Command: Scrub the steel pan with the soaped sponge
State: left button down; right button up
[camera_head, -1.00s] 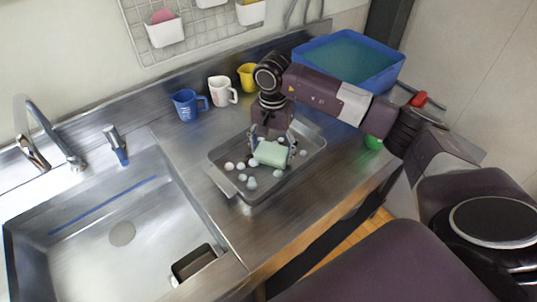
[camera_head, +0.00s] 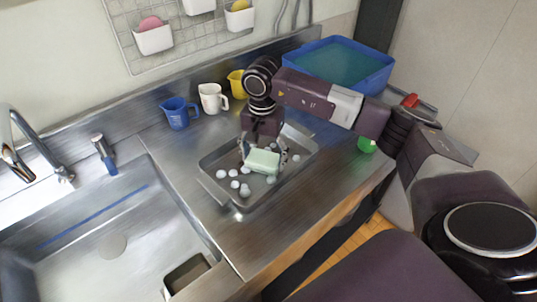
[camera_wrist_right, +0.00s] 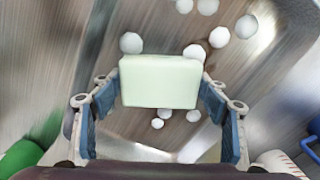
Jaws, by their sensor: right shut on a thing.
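The pale green sponge (camera_head: 262,161) is in my right gripper (camera_head: 259,150), over the steel pan. It also shows in the right wrist view (camera_wrist_right: 161,82), where the fingers of my right gripper (camera_wrist_right: 160,105) hold it from both sides. The steel pan (camera_head: 219,187) lies on the counter right of the sink. Several white foam blobs (camera_head: 234,173) are in the pan around the sponge. I cannot tell whether the sponge touches the pan floor. My left gripper is not in view.
A blue mug (camera_head: 179,113), a white mug (camera_head: 212,98) and a yellow mug (camera_head: 237,84) stand behind the pan. A blue basin of water (camera_head: 384,81) is at the back right. A green object (camera_head: 367,145) lies right of the pan. The sink (camera_head: 85,235) is at left.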

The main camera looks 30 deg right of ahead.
aim_at(247, 161)
jog(key=shift+s+a, duration=0.25)
jog(key=shift+a, duration=0.8)
jog(key=shift+s+a, duration=0.2)
jog(key=shift+a, duration=0.8)
jog(key=shift+w+a+b, duration=0.15)
jog(key=shift+w+b, duration=0.45)
jog(key=shift+w, duration=0.55)
jog(key=shift+w+d+f+b, duration=0.15)
jog(key=shift+d+b, duration=0.1)
jog(key=shift+d, duration=0.3)
jog(key=shift+w+d+r+b, duration=0.1)
jog(key=shift+d+b, duration=0.1)
jog(key=shift+d, duration=0.3)
jog(key=shift+w+d+f+b, duration=0.15)
jog(key=shift+d+b, duration=0.1)
jog(key=shift+d, duration=0.3)
jog(key=shift+w+d+r+b, duration=0.1)
jog(key=shift+w+d+b, duration=0.15)
jog(key=shift+d, duration=0.8)
jog(key=shift+w+d+r+b, duration=0.1)
jog(key=shift+w+d+b, duration=0.1)
jog(key=shift+d, duration=0.85)
jog(key=shift+s+f, duration=0.1)
jog(key=shift+f, duration=0.05)
